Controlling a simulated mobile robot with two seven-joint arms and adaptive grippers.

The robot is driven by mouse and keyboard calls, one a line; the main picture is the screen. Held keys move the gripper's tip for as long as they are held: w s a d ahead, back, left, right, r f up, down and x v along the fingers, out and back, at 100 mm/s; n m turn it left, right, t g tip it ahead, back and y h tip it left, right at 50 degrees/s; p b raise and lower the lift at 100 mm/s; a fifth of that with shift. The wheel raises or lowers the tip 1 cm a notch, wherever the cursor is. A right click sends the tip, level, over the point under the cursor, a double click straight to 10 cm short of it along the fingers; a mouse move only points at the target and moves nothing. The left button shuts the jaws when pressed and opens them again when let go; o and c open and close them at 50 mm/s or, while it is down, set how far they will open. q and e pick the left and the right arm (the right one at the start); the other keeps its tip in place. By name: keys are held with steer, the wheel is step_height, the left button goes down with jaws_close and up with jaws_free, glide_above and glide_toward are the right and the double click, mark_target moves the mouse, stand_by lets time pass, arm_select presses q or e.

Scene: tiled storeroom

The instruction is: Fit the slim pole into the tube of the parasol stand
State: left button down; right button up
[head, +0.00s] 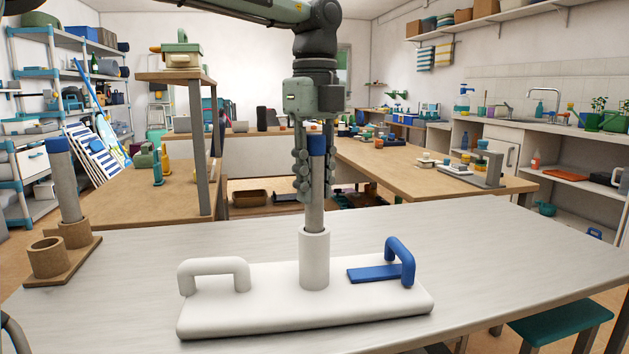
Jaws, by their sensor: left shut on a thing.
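The parasol stand (240,310) is a white slab on the pale table, with a white handle at its left and a blue one at its right. Its upright white tube (314,262) rises from the middle. The slim pole (317,213), grey with a blue top, stands upright in line with the tube, its lower end at or inside the tube's mouth. How deep it sits is hidden. My left gripper (316,190) points down from above and is shut on the upper part of the pole. My right gripper is not in view.
A second grey pole with a blue top (65,185) stands in a brown two-cup holder (85,262) at the table's left. The table (510,240) is clear around the stand. A teal stool (560,322) is at the lower right.

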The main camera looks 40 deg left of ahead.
arm_select(q)
steer(key=c, duration=1.2)
jaws_free()
step_height(320, 180, up, 12)
steer(key=shift+f, duration=0.1)
